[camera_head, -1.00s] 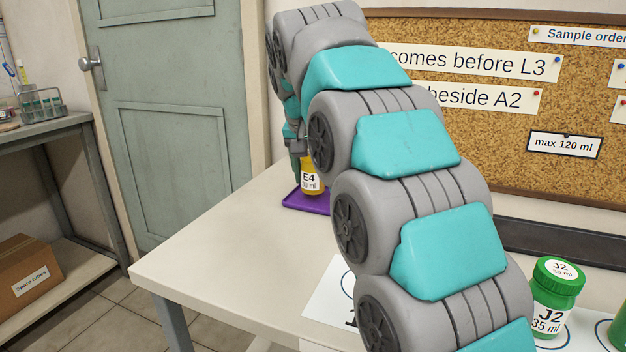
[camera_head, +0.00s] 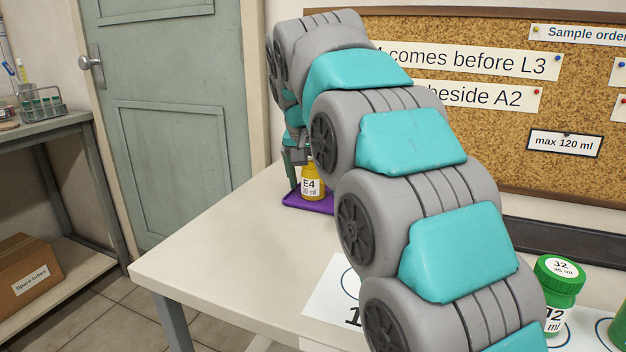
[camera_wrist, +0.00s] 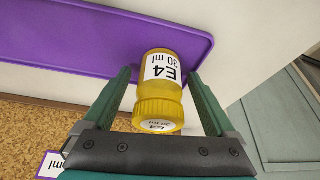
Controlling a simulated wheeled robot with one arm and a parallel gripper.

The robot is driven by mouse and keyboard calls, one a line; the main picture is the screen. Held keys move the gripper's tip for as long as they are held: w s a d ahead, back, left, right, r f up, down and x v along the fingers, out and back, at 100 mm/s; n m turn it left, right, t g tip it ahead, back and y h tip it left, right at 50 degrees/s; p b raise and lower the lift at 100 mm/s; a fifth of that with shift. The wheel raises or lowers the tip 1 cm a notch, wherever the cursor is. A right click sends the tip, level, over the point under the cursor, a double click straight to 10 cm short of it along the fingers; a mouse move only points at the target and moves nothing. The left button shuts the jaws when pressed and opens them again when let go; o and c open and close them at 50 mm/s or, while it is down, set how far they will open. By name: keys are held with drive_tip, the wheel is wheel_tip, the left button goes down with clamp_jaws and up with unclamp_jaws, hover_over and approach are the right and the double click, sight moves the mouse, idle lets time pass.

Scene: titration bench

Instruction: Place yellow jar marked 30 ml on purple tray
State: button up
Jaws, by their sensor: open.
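The yellow jar (camera_head: 312,184), labelled E4 and 30 ml, stands upright on the purple tray (camera_head: 293,200) at the table's far end. In the wrist view the jar (camera_wrist: 165,85) sits between the spread green fingers of my gripper (camera_wrist: 160,100), with its cap toward the palm and its base at the purple tray (camera_wrist: 100,30). Gaps show between the jar and both fingers. In the head view my gripper (camera_head: 297,165) is at the jar and partly hidden by my arm.
A green jar J2 (camera_head: 558,283) stands at the front right, near a white sheet (camera_head: 330,300) with printed circles. A corkboard (camera_head: 500,110) with notes is behind the table. My arm hides much of the middle. The table's left part is clear.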

drive_tip(key=shift+r, duration=0.25)
drive_tip(key=v, duration=0.7)
drive_tip(key=shift+w, duration=0.1)
drive_tip(key=p, duration=0.4)
approach(311, 161)
drive_tip(key=x, duration=0.2)
drive_tip(key=shift+w+f, duration=0.15)
drive_tip(key=shift+f, duration=0.05)
